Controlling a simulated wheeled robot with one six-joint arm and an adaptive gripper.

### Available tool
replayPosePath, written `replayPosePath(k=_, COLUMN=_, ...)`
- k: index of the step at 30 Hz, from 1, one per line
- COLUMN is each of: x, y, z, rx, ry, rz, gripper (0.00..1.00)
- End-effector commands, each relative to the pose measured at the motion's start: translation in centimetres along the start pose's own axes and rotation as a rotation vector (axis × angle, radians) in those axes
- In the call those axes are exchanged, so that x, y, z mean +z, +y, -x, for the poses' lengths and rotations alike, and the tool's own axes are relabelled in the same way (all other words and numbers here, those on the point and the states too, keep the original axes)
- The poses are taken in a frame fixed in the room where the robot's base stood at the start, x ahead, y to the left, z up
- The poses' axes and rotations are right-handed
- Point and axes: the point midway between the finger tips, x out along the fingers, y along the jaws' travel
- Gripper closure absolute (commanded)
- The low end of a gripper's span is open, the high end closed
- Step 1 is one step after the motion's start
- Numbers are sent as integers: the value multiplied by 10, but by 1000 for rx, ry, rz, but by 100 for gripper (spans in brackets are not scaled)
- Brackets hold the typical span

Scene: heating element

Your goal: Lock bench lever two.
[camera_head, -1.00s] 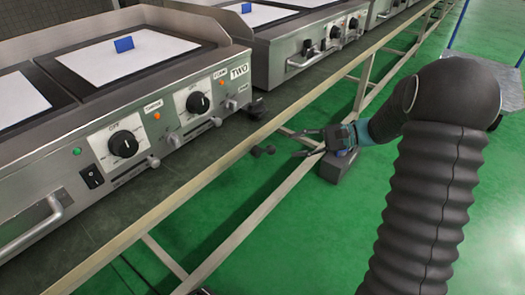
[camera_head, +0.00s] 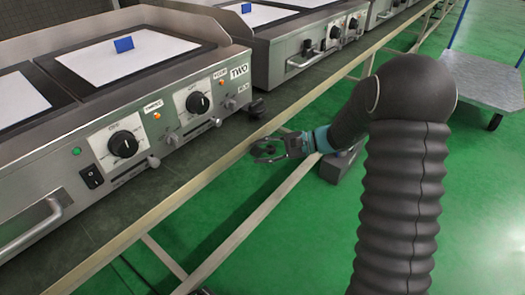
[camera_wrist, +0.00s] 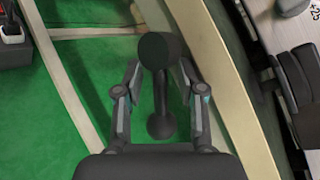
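The bench lever is a dark rod with a round knob at each end. In the wrist view the lever (camera_wrist: 160,92) lies between the two fingers of my gripper (camera_wrist: 159,75), with a visible gap on either side of the rod. The fingertips are close beside the larger knob; I cannot tell whether they touch it. In the head view my gripper (camera_head: 264,150) is at the bench's front edge, below the griddle labelled TWO (camera_head: 239,71). There the lever is hard to tell apart from the dark fingers.
The bench edge (camera_head: 190,188) runs diagonally close beside my gripper. Griddle two has knobs (camera_head: 198,102) and small slide levers on its front. A dark box (camera_head: 338,168) lies under my forearm. A cart (camera_head: 485,82) stands at right. Green floor is open below.

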Motion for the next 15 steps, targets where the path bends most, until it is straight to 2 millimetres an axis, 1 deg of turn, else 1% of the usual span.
replayPosePath(k=1, x=0, y=0, z=0, rx=0, ry=0, rz=0, gripper=61)
replayPosePath(k=2, x=0, y=0, z=0, rx=0, ry=0, rz=0, gripper=68)
replayPosePath(k=3, x=0, y=0, z=0, rx=0, ry=0, rz=0, gripper=78)
replayPosePath(k=6, x=0, y=0, z=0, rx=0, ry=0, rz=0, gripper=100)
replayPosePath(k=15, x=0, y=0, z=0, rx=0, ry=-1, rz=-2, gripper=100)
